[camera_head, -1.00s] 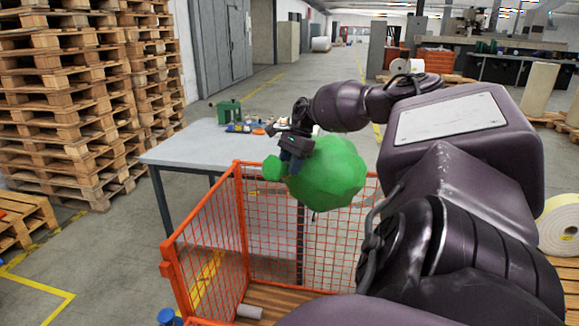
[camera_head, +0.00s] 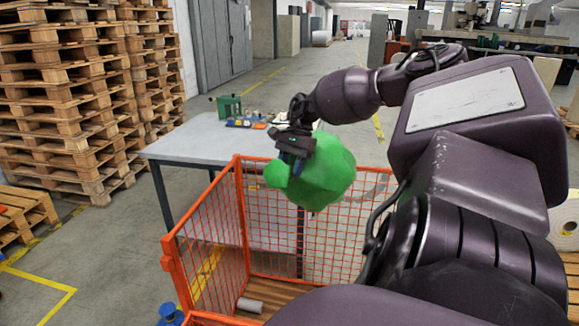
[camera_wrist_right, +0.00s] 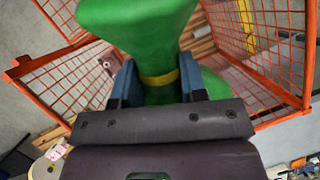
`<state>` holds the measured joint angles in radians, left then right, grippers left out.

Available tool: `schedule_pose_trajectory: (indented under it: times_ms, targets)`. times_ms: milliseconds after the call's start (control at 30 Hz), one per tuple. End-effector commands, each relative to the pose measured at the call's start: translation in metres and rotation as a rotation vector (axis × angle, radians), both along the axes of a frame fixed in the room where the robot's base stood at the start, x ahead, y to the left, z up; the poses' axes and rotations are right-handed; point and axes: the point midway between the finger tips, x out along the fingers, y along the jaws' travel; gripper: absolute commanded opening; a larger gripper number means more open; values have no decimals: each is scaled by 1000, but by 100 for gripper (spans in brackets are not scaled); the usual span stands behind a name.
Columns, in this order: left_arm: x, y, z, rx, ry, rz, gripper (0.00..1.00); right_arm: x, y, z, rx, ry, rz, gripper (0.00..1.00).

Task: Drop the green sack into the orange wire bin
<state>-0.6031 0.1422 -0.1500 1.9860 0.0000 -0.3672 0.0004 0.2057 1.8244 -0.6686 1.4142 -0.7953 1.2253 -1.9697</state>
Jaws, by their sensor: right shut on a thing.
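The green sack (camera_head: 325,172) hangs from my right gripper (camera_head: 291,158) in the head view, above the orange wire bin (camera_head: 165,246). In the right wrist view, the blue fingers of my right gripper (camera_wrist_right: 158,78) are closed on the tied neck of the sack (camera_wrist_right: 137,25), beside a yellow band. Wire walls of the bin (camera_wrist_right: 50,78) surround the sack in that view. My right arm hides the bin's right side in the head view. My left gripper is not in view.
A grey table (camera_head: 200,143) with a green holder (camera_head: 229,107) and small items stands behind the bin. A grey cylinder (camera_head: 250,305) lies on the bin's wooden floor. Tall pallet stacks (camera_head: 70,100) stand at the left. Open floor lies between them and the bin.

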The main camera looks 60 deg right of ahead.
Motion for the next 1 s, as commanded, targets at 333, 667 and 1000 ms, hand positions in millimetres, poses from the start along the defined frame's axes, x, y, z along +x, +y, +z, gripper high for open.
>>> schedule_pose_trajectory:
  times_ms: [333,667,1000]
  targets:
    - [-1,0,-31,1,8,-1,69,1,-1,-35,-4,0,1,0]
    - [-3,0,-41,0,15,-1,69,1,-1,-45,-3,-3,0,0]
    - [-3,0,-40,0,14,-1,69,1,-1,-45,-2,-2,0,63]
